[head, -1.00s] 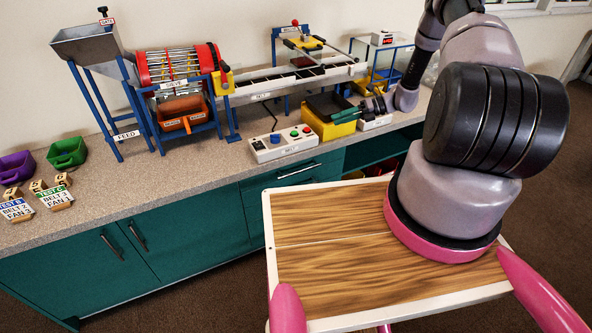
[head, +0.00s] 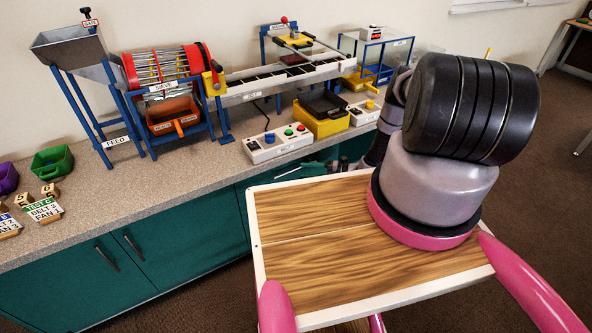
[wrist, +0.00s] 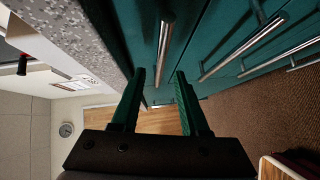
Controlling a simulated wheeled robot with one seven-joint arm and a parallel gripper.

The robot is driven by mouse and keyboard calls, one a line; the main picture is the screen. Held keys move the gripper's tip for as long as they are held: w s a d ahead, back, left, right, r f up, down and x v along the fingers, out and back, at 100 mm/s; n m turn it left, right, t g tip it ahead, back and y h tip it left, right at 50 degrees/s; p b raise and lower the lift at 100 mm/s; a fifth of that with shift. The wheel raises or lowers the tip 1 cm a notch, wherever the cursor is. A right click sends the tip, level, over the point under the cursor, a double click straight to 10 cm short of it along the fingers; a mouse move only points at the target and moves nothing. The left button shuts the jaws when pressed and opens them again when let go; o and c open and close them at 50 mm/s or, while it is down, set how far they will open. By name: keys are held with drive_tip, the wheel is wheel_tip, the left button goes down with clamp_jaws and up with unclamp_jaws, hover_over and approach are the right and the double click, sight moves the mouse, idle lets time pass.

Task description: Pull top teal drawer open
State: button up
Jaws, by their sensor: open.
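The teal top drawer (head: 262,190) sits just below the counter edge and looks closed. My gripper (head: 316,165) is partly visible just right of the handle; the arm hides much of that area. In the wrist view, my gripper (wrist: 161,74) is open, with two dark green fingers. The top drawer's handle (wrist: 165,45) runs lengthwise, its near end between the fingertips in the picture. I cannot tell whether the fingers touch it.
The speckled counter (head: 180,200) carries a control box (head: 277,143), a yellow bin (head: 322,122) and a sieve machine (head: 170,90). Lower handles (wrist: 243,46) lie right of the top one in the wrist view. Brown carpet (wrist: 260,110) is open beside the cabinet.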

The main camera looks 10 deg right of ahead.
sight(297, 169)
drive_tip(key=shift+x, duration=2.45)
clamp_jaws()
